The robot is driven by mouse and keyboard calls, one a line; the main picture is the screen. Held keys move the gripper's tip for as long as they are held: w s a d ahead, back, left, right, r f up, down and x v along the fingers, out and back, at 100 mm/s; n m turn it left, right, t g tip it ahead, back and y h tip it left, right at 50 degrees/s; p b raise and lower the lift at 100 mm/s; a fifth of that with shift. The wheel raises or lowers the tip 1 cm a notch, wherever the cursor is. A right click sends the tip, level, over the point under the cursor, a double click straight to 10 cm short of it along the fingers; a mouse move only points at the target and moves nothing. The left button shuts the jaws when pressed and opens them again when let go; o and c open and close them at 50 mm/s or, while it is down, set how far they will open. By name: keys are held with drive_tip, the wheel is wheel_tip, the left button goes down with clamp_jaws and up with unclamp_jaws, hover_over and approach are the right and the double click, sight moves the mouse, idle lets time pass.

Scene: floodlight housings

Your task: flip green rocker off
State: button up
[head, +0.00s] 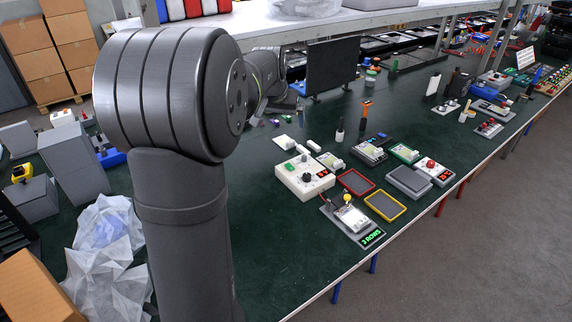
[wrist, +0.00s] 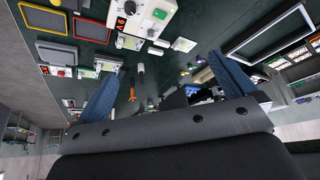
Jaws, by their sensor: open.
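A white control box (head: 305,180) stands on the dark green bench in the head view, with a black knob and a red display. A small green part, perhaps the green rocker (wrist: 160,14), shows on this box near the top of the wrist view. Its on or off position is too small to tell. My gripper (wrist: 163,68) shows two blue fingers spread apart, with nothing between them. It is apart from the box. In the head view my own arm hides most of the gripper.
A red-rimmed tray (head: 356,182) and a yellow-rimmed tray (head: 385,205) lie right of the box. A device with a green base (head: 404,153) and an orange-handled tool (head: 366,108) are farther back. A dark panel (head: 333,65) stands behind.

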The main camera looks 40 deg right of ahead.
drive_tip(key=shift+a+r, duration=0.1)
drive_tip(key=shift+r, duration=0.15)
drive_tip(key=shift+c, duration=0.2)
